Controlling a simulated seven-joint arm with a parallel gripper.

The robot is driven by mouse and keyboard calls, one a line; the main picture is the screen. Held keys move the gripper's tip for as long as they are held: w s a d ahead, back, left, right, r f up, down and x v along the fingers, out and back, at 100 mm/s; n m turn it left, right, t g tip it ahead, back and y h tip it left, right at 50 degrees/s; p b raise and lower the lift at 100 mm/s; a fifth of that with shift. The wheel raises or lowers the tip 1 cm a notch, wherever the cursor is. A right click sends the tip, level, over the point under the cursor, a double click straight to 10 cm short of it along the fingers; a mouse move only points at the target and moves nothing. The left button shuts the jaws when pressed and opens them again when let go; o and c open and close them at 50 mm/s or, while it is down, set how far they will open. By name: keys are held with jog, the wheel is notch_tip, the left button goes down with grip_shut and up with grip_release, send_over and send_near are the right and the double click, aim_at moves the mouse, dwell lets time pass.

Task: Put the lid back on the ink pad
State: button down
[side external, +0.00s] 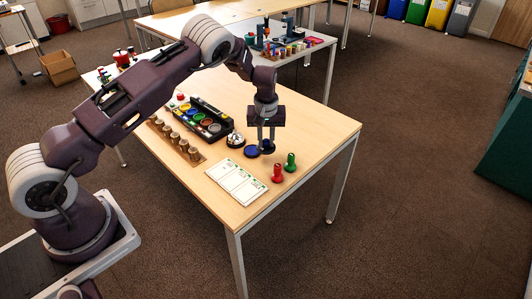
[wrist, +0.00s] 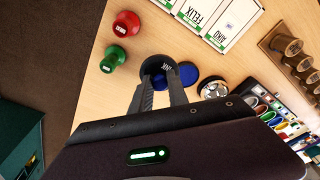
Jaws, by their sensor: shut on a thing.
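The ink pad (side external: 251,151) is a round blue disc on the table, just left of my gripper in the side view. It also shows in the wrist view (wrist: 188,76), just right of the lid. The lid is not over the middle of the pad. My fingers hide part of the lid.
A silver-and-black round object (side external: 235,139) stands near the pad. White cards (side external: 237,183) lie in front. Red (side external: 278,173) and green (side external: 290,162) stampers stand at right. A row of brown stamps (side external: 176,140) and a paint tray (side external: 203,121) are at left.

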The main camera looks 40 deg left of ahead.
jog(key=shift+a+r, duration=1)
jog(key=shift+a, duration=0.05)
jog(key=a+f, duration=0.2)
jog(key=f, duration=0.1)
jog(key=a+f, duration=0.3)
jog(key=shift+f, duration=0.6)
jog(key=shift+f, duration=0.15)
dwell(0.8)
jog(key=c, duration=1.2)
grip_release()
jog(key=o, duration=0.5)
